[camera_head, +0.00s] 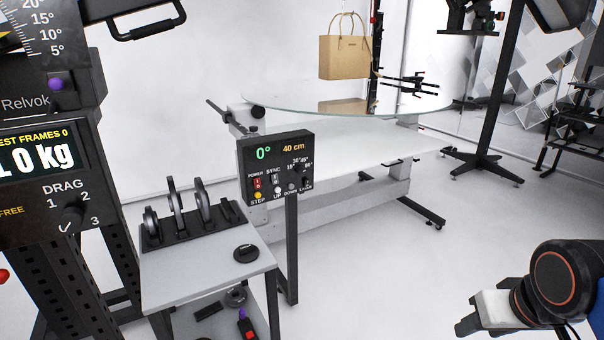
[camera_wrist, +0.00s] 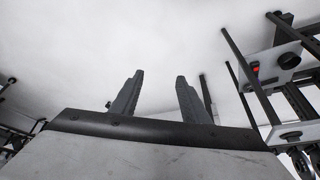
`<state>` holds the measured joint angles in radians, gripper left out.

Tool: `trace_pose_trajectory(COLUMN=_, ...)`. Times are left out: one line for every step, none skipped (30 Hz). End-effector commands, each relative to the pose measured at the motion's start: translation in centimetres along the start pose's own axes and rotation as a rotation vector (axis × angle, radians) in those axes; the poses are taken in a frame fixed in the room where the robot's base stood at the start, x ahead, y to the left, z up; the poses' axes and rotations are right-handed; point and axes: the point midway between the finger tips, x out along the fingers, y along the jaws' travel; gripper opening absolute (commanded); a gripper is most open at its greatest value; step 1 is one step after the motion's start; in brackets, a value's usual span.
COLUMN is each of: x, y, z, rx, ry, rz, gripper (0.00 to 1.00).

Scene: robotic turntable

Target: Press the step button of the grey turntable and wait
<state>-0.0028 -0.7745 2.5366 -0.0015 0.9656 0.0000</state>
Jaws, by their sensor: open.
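The grey turntable (camera_head: 300,152) stands at the centre back with a round glass plate (camera_head: 290,107) on top. Its black control box (camera_head: 276,163) is on a post in front, reading 0° and 40 cm. The yellow step button (camera_head: 258,195) is at the box's lower left, under the red power switch. A tan handbag (camera_head: 344,57) hangs above the glass. My gripper is at the lower right of the head view, well away from the box; its fingertips are not clear there. In the wrist view my gripper (camera_wrist: 159,75) is open and empty, its two fingers apart.
A small side table (camera_head: 205,268) with black discs in a rack stands left of the control post. A black machine with a weight display (camera_head: 40,160) fills the left edge. A tripod stand (camera_head: 490,120) is at the back right. The floor between my arm and the post is clear.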

Motion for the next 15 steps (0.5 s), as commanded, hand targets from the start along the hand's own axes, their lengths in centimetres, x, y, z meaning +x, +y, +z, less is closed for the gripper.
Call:
trace_pose_trajectory(x=0.00, y=0.00, z=0.00, rx=0.000, ry=0.000, rz=0.000, gripper=0.42)
trace_pose_trajectory(x=0.00, y=0.00, z=0.00, rx=0.000, ry=0.000, rz=0.000, gripper=0.42)
trace_pose_trajectory(x=0.00, y=0.00, z=0.00, rx=0.000, ry=0.000, rz=0.000, gripper=0.32)
trace_pose_trajectory(x=0.00, y=0.00, z=0.00, rx=0.000, ry=0.000, rz=0.000, gripper=0.25)
trace_pose_trajectory(x=0.00, y=0.00, z=0.00, rx=0.000, ry=0.000, rz=0.000, gripper=0.18)
trace_pose_trajectory(x=0.00, y=0.00, z=0.00, rx=0.000, ry=0.000, rz=0.000, gripper=0.08)
trace_pose_trajectory(x=0.00, y=0.00, z=0.00, rx=0.000, ry=0.000, rz=0.000, gripper=0.01)
trace_pose_trajectory(x=0.00, y=0.00, z=0.00, rx=0.000, ry=0.000, rz=0.000, gripper=0.00)
trace_pose_trajectory(x=0.00, y=0.00, z=0.00, rx=0.000, ry=0.000, rz=0.000, gripper=0.00)
trace_pose_trajectory(x=0.00, y=0.00, z=0.00, rx=0.000, ry=0.000, rz=0.000, gripper=0.00)
trace_pose_trajectory(x=0.00, y=0.00, z=0.00, rx=0.000, ry=0.000, rz=0.000, gripper=0.00)
trace_pose_trajectory(x=0.00, y=0.00, z=0.00, rx=0.000, ry=0.000, rz=0.000, gripper=0.00)
trace_pose_trajectory(x=0.00, y=0.00, z=0.00, rx=0.000, ry=0.000, rz=0.000, gripper=0.00)
trace_pose_trajectory(x=0.00, y=0.00, z=0.00, rx=0.000, ry=0.000, rz=0.000, gripper=0.00)
trace_pose_trajectory(x=0.00, y=0.00, z=0.00, rx=0.000, ry=0.000, rz=0.000, gripper=0.00)
